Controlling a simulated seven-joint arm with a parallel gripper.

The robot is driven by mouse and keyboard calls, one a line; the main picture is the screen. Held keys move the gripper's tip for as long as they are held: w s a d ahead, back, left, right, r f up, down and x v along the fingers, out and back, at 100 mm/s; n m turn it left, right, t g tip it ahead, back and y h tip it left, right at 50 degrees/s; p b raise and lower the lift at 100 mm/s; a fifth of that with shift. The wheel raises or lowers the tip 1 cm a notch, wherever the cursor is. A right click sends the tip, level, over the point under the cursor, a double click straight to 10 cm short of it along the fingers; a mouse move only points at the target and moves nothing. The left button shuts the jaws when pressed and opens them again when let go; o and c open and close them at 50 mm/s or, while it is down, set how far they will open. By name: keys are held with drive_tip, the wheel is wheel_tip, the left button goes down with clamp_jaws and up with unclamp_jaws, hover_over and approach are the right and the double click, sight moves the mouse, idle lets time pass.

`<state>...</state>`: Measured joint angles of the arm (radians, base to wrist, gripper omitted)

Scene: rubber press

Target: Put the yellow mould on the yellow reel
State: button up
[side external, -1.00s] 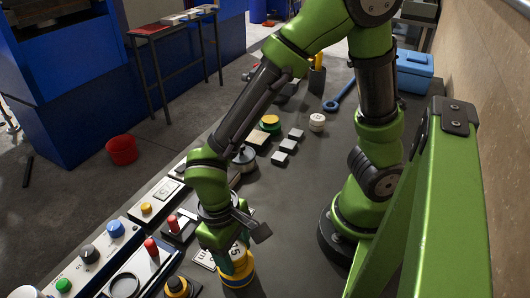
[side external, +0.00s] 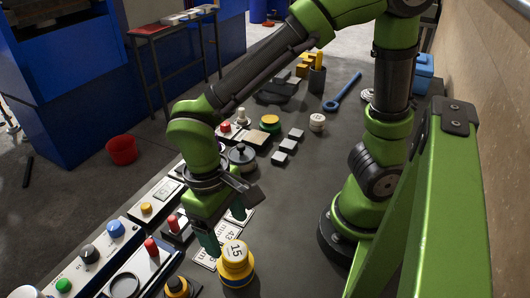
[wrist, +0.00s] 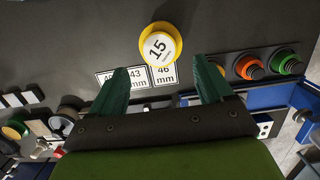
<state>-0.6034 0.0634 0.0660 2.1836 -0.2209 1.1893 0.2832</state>
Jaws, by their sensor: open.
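A yellow stack stands upright on the bench in the side external view. Its upper yellow piece (side external: 236,262), with a white top marked 15, looks like the mould. It rests on a wider yellow lower piece (side external: 238,281), which looks like the reel; the seam between them is hard to make out. In the wrist view, from above, the white top (wrist: 159,47) sits inside a yellow rim (wrist: 177,38). My gripper (side external: 224,228) is open and empty, raised behind the stack and apart from it. In the wrist view its fingers (wrist: 160,68) are spread, with the stack beyond their tips.
White cards marked in mm (side external: 206,256) lie beside the stack. Control boxes with buttons (side external: 101,249) line the left bench edge. A yellow-and-green round piece (side external: 270,123), small grey blocks (side external: 285,146) and a blue wrench (side external: 342,92) lie farther back. The bench right of the stack is clear.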

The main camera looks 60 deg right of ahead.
sight(226, 246)
drive_tip(key=w+d+r+m+t+y, duration=0.1)
drive_tip(key=d+r+m+t, duration=0.1)
drive_tip(key=d+r+t, duration=0.2)
drive_tip(key=w+d+r+m+t+y, duration=0.1)
drive_tip(key=d+r+m+t, duration=0.1)
drive_tip(key=d+r+t, duration=0.3)
drive_tip(key=d+r, duration=0.3)
drive_tip(key=d, duration=0.3)
drive_tip(key=shift+w+d, duration=0.25)
drive_tip(key=shift+d, duration=0.15)
